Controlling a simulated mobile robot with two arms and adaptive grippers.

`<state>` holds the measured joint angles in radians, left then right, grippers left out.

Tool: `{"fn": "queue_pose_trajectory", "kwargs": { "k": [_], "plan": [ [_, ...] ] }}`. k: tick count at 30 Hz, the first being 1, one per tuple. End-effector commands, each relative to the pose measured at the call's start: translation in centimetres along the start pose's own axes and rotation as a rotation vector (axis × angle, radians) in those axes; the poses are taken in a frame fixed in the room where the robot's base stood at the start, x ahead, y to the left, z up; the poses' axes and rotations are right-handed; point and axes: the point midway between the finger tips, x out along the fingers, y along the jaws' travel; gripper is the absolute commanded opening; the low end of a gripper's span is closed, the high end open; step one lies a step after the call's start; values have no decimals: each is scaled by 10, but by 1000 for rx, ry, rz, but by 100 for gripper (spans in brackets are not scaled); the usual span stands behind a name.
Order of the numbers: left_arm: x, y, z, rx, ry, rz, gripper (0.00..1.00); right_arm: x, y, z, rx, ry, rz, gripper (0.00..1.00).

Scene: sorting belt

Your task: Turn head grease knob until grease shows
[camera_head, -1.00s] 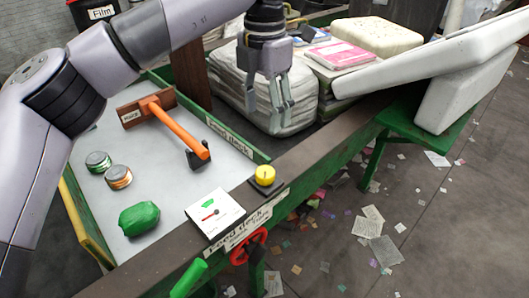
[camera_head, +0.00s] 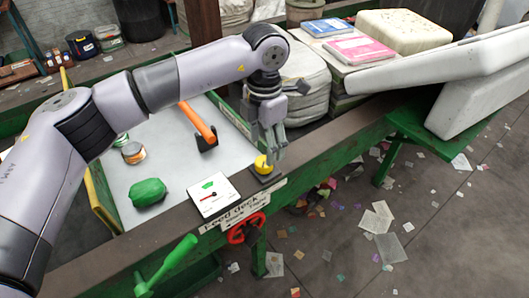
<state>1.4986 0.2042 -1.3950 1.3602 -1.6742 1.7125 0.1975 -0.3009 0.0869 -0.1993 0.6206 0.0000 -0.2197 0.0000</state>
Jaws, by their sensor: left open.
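A yellow round knob (camera_head: 263,164) sits on a dark square base on the feed deck's front rail. My left gripper (camera_head: 273,152) points down right at the knob, its fingers overlapping the knob's upper right side. The fingers are apart; I cannot tell whether they touch the knob. A white gauge plate (camera_head: 213,196) with a green mark and a red needle lies left of the knob. I see no grease at the knob. My right gripper is out of view.
A red handwheel (camera_head: 246,229) and a green lever (camera_head: 166,264) are on the front side. An orange-handled hammer (camera_head: 198,122), cans (camera_head: 133,152) and a green lump (camera_head: 148,192) lie on the deck. Wrapped bales (camera_head: 305,90) stand behind the gripper.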

Motion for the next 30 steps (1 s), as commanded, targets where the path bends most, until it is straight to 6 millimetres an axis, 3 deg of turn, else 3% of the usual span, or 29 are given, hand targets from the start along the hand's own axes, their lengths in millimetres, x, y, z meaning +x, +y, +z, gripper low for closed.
{"fn": "queue_pose_trajectory", "kwargs": {
  "k": [3,9,20,30],
  "plan": [
    [21,0,-1,0,3,-2,57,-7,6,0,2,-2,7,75],
    [43,0,0,0,1,-1,57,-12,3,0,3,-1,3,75],
    [50,0,0,0,0,1,57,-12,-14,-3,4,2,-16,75],
    [49,0,0,0,0,0,35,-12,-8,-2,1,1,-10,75]
  ]
}}
